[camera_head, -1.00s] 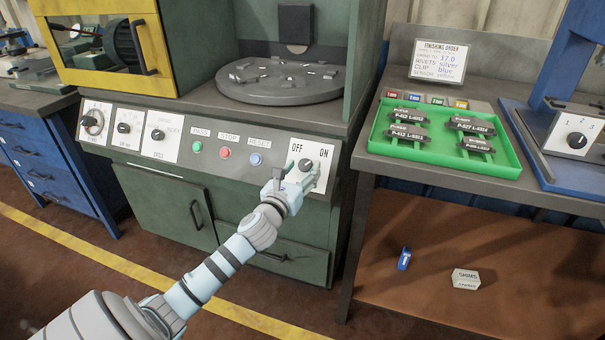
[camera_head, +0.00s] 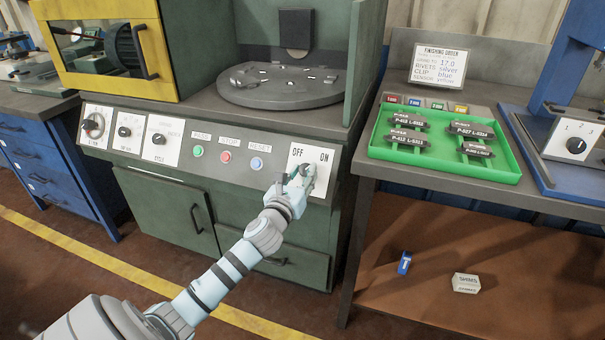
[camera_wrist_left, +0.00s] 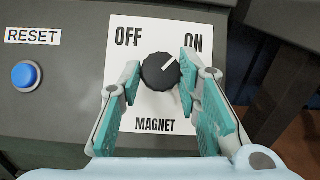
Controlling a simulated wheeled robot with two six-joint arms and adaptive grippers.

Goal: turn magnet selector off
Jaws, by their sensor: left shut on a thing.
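The magnet selector is a round black knob (camera_wrist_left: 161,71) on a white plate (camera_wrist_left: 120,72) marked OFF at left, ON at right and MAGNET below. Its white pointer line points up and right, toward ON. In the head view the knob (camera_head: 306,170) is partly covered by my left gripper (camera_head: 303,178). In the left wrist view, the teal-padded fingers of my left gripper (camera_wrist_left: 161,74) stand on either side of the knob and are shut on it. My right gripper is not in view.
The blue RESET button (camera_wrist_left: 26,76) is left of the plate. STOP (camera_head: 227,157) and another button (camera_head: 198,151) sit further left on the panel. A green tray (camera_head: 510,178) of brake shoes stands on the bench at right. The round turntable (camera_head: 280,97) is above the panel.

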